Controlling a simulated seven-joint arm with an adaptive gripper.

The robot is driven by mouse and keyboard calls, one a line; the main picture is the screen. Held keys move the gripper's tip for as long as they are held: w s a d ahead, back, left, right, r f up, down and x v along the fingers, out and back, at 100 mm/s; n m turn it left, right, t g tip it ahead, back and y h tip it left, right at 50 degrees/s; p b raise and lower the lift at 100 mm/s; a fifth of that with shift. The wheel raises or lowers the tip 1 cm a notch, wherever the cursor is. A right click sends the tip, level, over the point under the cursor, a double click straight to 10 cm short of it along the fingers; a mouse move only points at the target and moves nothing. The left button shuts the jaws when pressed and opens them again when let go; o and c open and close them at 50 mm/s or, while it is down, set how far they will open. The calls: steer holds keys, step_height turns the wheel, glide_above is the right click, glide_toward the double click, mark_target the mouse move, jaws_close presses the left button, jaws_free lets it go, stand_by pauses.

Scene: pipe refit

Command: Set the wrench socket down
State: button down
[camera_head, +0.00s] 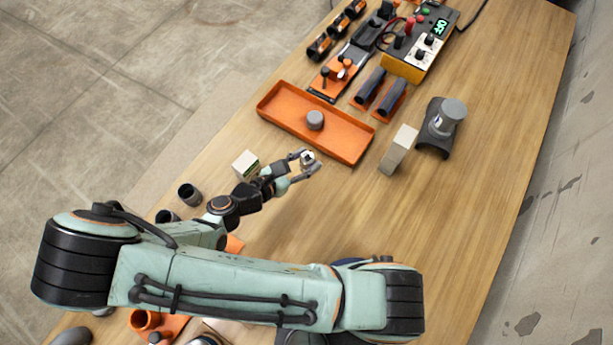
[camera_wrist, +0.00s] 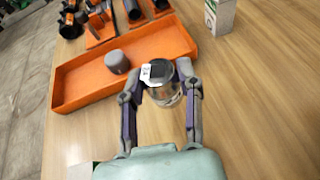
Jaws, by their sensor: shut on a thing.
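My gripper (camera_head: 303,163) is shut on a small silver metal wrench socket (camera_head: 308,157). In the wrist view the socket (camera_wrist: 164,88) sits between the two fingertips of my gripper (camera_wrist: 160,90), with a white label on its side. The socket is over or close to the bare table, just outside the near wall of an orange tray (camera_head: 349,156). The exact height above the table is hard to tell. The tray also shows in the wrist view (camera_wrist: 72,104), with a grey round cap (camera_wrist: 117,62) inside it.
A white box (camera_head: 398,150) and a dark curved pipe saddle with a grey cylinder (camera_head: 452,111) stand right of the tray. Another small box (camera_head: 245,164) is left of my gripper. A control box (camera_head: 419,48) and orange fixtures stand behind. The right side of the wooden table (camera_head: 480,190) is clear.

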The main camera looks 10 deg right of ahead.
mark_target(305, 183)
step_height(305, 183, down, 7)
steer(key=shift+f, duration=0.1)
steer(key=shift+f, duration=0.1)
stand_by(0.3)
steer(key=c, duration=0.7)
jaws_free()
steer(key=shift+a, duration=0.1)
